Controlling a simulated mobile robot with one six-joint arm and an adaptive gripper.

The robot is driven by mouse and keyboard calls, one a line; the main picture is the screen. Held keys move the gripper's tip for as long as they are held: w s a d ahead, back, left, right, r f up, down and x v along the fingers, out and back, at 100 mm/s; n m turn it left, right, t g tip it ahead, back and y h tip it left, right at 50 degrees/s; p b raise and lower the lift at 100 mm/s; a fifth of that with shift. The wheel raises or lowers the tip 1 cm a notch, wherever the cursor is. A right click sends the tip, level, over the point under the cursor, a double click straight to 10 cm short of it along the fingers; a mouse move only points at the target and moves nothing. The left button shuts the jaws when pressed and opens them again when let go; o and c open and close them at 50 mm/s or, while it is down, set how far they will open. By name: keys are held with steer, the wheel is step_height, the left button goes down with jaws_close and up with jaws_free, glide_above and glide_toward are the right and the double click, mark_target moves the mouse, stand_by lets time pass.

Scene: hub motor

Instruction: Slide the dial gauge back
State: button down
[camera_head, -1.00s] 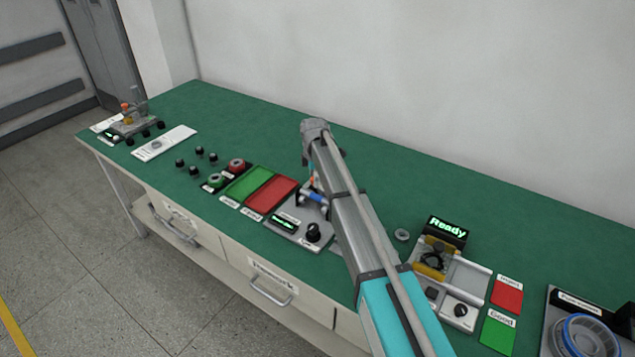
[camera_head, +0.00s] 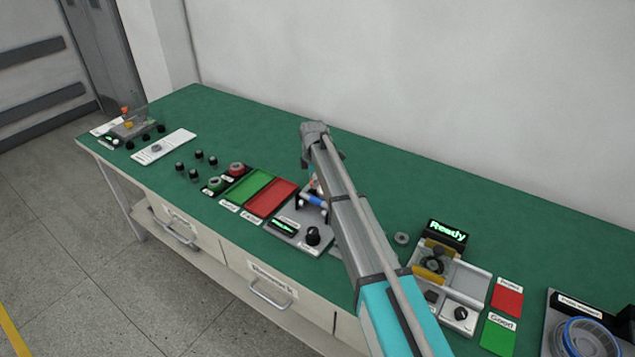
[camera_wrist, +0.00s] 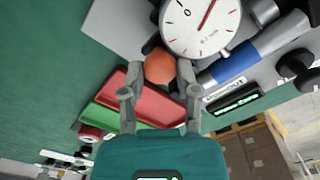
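The dial gauge (camera_wrist: 200,22) has a round white face with a red needle and sits at the top of the wrist view. An orange ball knob (camera_wrist: 160,66) is just below its face. My gripper (camera_wrist: 161,70) has one finger on each side of this knob, and the fingers appear closed on it. In the head view my gripper (camera_head: 316,170) is over the gauge station (camera_head: 288,234), and my arm hides much of the gauge. A blue cylinder (camera_wrist: 258,46) lies across the station beside the dial. The station's small display is lit green, with a black knob (camera_head: 312,236) nearby.
A green tray (camera_head: 249,186) and a red tray (camera_head: 271,198) are left of the station. A loose ring (camera_head: 401,238) and a station reading "Ready" (camera_head: 447,230) are to the right. The green table behind my gripper is clear.

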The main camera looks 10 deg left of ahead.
steer(key=shift+s+d, duration=0.2)
steer(key=shift+s, duration=0.1)
steer(key=w, duration=0.1)
steer(key=w+d, duration=0.1)
steer(key=w, duration=0.1)
steer(key=shift+w+d, duration=0.1)
steer(key=shift+w, duration=0.05)
steer(key=c, duration=0.8)
jaws_free()
steer(key=o, duration=0.4)
steer(key=shift+f, duration=0.15)
steer(key=shift+o, duration=0.3)
steer(key=shift+w, duration=0.1)
steer(key=shift+w, duration=0.1)
